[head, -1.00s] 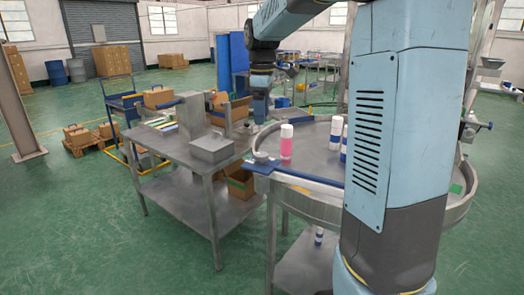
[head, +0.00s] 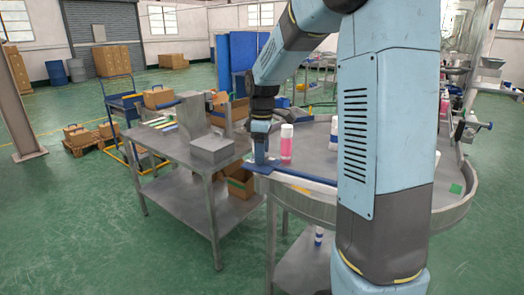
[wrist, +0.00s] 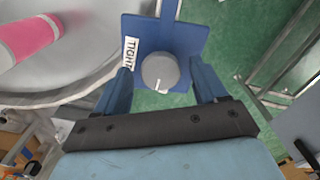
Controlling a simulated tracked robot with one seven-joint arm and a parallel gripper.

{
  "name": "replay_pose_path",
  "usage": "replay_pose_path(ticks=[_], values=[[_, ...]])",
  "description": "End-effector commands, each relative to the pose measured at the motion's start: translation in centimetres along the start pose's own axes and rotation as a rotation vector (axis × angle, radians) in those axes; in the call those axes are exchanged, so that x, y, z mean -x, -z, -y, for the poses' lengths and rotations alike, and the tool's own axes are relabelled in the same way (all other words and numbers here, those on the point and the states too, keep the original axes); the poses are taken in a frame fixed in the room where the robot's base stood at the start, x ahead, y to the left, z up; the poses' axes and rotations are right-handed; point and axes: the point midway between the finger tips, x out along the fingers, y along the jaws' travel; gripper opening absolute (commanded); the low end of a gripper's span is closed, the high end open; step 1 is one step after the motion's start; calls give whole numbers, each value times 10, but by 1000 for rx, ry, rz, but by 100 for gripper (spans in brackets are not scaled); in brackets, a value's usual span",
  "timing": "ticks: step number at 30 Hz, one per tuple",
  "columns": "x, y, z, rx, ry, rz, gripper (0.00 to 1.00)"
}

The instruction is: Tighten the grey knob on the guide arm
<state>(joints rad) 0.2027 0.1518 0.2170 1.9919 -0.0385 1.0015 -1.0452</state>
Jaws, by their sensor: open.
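The grey knob (wrist: 160,71) is round with a white mark near its lower edge in the wrist view. It sits on the blue plate of the guide arm (wrist: 188,38), beside a white label (wrist: 130,52) that reads "TIGHT". My gripper (wrist: 162,86) is open, with one blue finger on each side of the knob and a visible gap to each. In the head view my gripper (head: 260,160) points down over the end of the blue guide arm (head: 300,178) at the round table's rim. The knob is hidden there behind the gripper.
A pink and white can (head: 286,146) stands on the round metal table (head: 318,140) just right of my gripper; it also shows in the wrist view (wrist: 28,36). A steel workbench (head: 190,150) with a grey box (head: 212,149) stands close on the left.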

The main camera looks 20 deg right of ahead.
Motion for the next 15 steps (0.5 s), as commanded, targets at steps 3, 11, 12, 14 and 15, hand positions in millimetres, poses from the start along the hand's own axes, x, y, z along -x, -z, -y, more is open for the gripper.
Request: replay_pose_path(ticks=[3, 11, 12, 14, 15], values=[[0, 0, 0, -1, 0, 0, 71], [0, 0, 0, 0, 0, 0, 55], [0, 0, 0, 0, 0, 0, 51], [0, 0, 0, 0, 0, 0, 45], [0, 0, 0, 0, 0, 0, 42]])
